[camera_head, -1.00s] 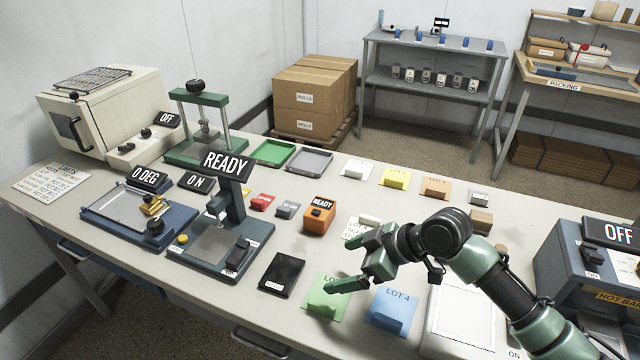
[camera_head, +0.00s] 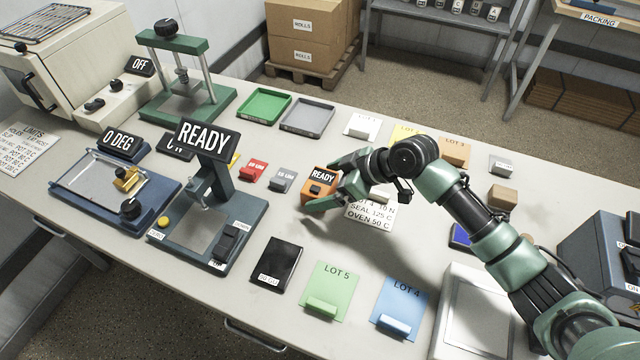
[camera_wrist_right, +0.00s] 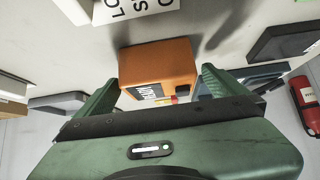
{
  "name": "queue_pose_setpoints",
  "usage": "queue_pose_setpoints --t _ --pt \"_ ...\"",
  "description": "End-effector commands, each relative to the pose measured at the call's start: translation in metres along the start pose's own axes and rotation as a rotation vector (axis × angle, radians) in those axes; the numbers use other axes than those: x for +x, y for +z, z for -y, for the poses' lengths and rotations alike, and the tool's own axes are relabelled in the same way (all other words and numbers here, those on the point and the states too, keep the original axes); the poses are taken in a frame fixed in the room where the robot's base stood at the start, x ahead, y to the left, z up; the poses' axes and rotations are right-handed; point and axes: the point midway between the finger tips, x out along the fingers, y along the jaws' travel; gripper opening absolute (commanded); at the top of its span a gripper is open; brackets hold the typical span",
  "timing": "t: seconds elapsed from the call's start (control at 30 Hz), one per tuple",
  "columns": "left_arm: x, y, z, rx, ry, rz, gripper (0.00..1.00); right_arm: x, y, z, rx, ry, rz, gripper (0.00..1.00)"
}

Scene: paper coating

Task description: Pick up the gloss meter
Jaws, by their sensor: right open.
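The gloss meter appears to be the small orange box (camera_head: 314,190) with a dark READY display, standing on the table in the head view. In the right wrist view the orange box (camera_wrist_right: 158,62) lies just ahead and between the two spread green fingers, with space visible on both sides. My right gripper (camera_head: 325,184) is open and empty, its fingers reaching in from the right around the box and partly covering it. Contact with the box cannot be told. My left gripper is not in view.
A white settings card (camera_head: 370,212) lies right of the box. Small grey (camera_head: 282,180) and red (camera_head: 253,170) blocks stand to its left, near the blue tester (camera_head: 240,215) with a tall READY sign. A black pad (camera_head: 277,263) and green LOT 5 sheet (camera_head: 331,285) lie in front.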

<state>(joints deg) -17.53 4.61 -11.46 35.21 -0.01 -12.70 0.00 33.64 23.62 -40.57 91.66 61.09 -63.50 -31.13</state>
Motion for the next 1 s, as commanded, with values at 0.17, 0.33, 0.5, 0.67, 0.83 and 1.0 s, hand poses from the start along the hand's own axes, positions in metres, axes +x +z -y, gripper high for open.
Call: queue_pose_setpoints --t 0.17,0.33,0.5,0.67,0.83,1.0 --pt "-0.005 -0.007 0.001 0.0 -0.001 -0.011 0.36 0.02 -0.001 0.0 0.001 -0.001 0.0 1.0" --pt "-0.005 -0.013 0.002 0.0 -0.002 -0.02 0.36 0.024 0.0 0.0 0.0 0.001 0.0 1.0" --pt "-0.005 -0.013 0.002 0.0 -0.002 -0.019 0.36 0.024 0.0 0.0 0.0 0.001 0.0 0.81" --pt "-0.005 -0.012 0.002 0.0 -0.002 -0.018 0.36 0.023 0.0 0.0 0.0 0.0 0.0 0.36" --pt "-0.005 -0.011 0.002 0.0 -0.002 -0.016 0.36 0.023 -0.002 -0.001 -0.001 0.001 -0.002 0.25" --pt "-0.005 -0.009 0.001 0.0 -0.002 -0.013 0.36 0.021 -0.003 -0.001 -0.001 0.002 -0.003 0.25"
